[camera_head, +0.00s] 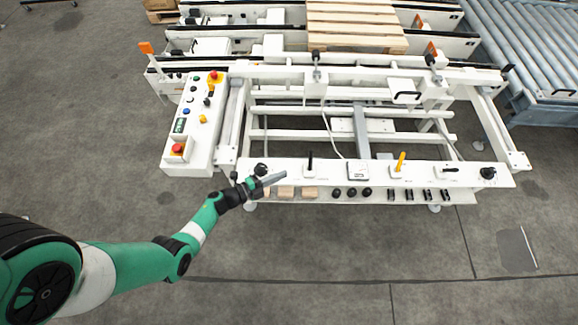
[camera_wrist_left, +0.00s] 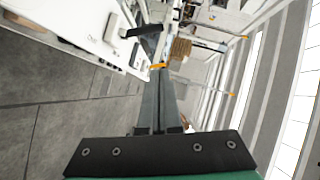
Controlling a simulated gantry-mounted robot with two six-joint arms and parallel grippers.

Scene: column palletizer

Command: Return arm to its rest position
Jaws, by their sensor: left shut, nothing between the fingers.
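My left arm comes in from the left in the head view, green and white. My left gripper (camera_head: 272,179) is at the near left part of the machine's white front panel (camera_head: 437,173), over or just in front of its edge. Its grey fingers point right and are shut with nothing between them. In the left wrist view the closed fingers (camera_wrist_left: 158,100) run away from the camera, with the white panel to their upper left. I cannot tell whether they touch the panel. My right gripper is not in view.
A control box (camera_head: 200,125) with coloured buttons stands left of the gripper. Levers, including a yellow one (camera_head: 400,161), and knobs line the panel. A wooden pallet (camera_head: 355,25) lies behind, and a roller conveyor (camera_head: 530,45) is at the back right. The near floor is clear.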

